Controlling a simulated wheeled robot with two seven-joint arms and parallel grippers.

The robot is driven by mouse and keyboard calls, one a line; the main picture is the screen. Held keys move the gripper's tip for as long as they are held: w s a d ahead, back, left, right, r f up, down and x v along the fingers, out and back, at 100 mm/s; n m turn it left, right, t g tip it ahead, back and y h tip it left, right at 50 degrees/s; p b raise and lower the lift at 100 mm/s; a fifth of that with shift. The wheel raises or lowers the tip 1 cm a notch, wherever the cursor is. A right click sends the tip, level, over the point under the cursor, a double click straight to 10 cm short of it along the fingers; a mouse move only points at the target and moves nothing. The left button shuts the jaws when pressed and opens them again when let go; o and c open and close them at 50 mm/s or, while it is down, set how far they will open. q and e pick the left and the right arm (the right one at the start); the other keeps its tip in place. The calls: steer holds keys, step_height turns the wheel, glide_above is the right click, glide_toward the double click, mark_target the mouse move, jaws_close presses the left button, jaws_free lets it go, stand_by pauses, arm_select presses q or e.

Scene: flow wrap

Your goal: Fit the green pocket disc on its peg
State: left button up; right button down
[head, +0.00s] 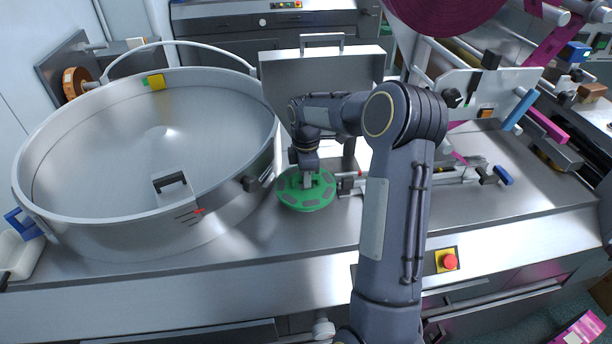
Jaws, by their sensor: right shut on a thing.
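The green pocket disc (290,197) is round with grey pockets around its rim. It lies level at the machine deck, just right of the big round steel bowl. My right gripper (309,183) points down over the disc's middle and is shut on its central part. The peg is hidden under the disc and gripper, so I cannot tell whether the disc is seated on it. My left gripper is not in view.
The steel bowl (60,205) stands close on the left. An upright steel cover with a handle (322,62) stands behind. A red stop button (449,262) is on the front panel. Bare deck (265,245) lies in front of the disc.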

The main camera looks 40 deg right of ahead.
steer(key=shift+f, duration=0.6)
steer(key=c, duration=1.4)
jaws_free()
step_height(320, 180, up, 12)
steer(key=s+a+r+m+t, duration=0.1)
steer(key=s+a+r+m, duration=0.2)
steer(key=s+a+r, duration=0.25)
steer(key=s+a+f+m+t+y, duration=0.2)
steer(key=s+a+m, duration=0.3)
steer(key=s+a, duration=0.3)
steer(key=s+a+f+m+t+y, duration=0.1)
steer(key=s+a+f+m, duration=0.3)
steer(key=s, duration=0.8)
steer(key=a+m+t, duration=0.1)
steer(key=a+m, duration=0.1)
steer(key=a, duration=0.1)
steer(key=shift+s+a+f+t+y, duration=0.3)
steer(key=shift+s+a+y, duration=0.1)
